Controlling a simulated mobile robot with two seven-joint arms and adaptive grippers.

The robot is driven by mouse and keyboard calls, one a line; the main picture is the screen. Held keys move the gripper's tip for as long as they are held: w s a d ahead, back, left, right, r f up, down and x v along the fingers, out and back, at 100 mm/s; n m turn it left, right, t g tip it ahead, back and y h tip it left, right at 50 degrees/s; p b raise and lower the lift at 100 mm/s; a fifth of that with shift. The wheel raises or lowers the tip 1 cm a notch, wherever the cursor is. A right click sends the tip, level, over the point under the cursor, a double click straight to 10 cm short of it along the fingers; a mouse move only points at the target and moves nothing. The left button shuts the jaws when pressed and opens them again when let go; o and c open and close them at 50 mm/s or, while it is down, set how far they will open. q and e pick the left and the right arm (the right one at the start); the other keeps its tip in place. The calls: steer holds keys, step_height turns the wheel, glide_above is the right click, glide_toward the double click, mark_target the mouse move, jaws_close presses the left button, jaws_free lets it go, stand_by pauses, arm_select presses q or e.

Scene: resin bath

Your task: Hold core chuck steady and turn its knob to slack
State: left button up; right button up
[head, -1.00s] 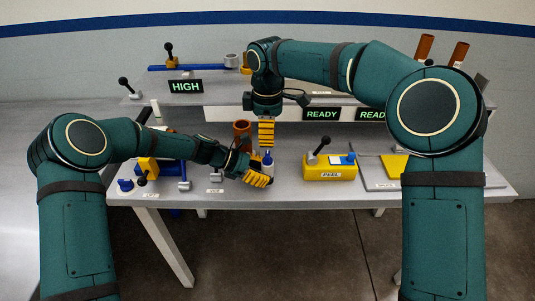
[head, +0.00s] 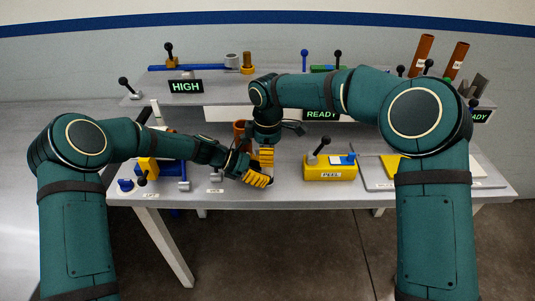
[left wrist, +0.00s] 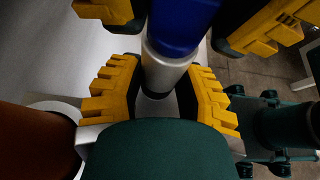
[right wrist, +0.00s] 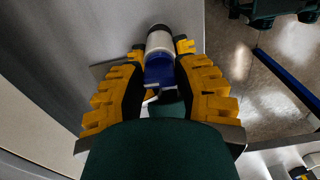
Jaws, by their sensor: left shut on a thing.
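The core chuck has a white cylindrical body (left wrist: 163,72) and a blue knob (left wrist: 183,28) at its top end. My left gripper (head: 258,178) is shut on the white body, with a finger on either side. My right gripper (head: 266,160) points down from above, its fingers on both sides of the blue knob. In the left wrist view those fingers stand apart from the knob, so it is open. The right wrist view shows the knob (right wrist: 158,72) between the fingers and the white body (right wrist: 160,42) beyond. In the head view the grippers hide most of the chuck.
A yellow PEEL box (head: 330,172) with a black lever stands to the right. A brown cylinder (head: 240,130) stands close behind my grippers. Blue and yellow fixtures (head: 148,166) are to the left. A raised shelf with a HIGH sign (head: 185,87) runs behind. The table's front edge is close.

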jaws_close()
steer(key=shift+n, duration=0.7)
steer(key=o, duration=0.8)
jaws_free()
steer(key=shift+c, duration=0.2)
steer(key=shift+r, duration=0.1)
step_height(320, 180, up, 12)
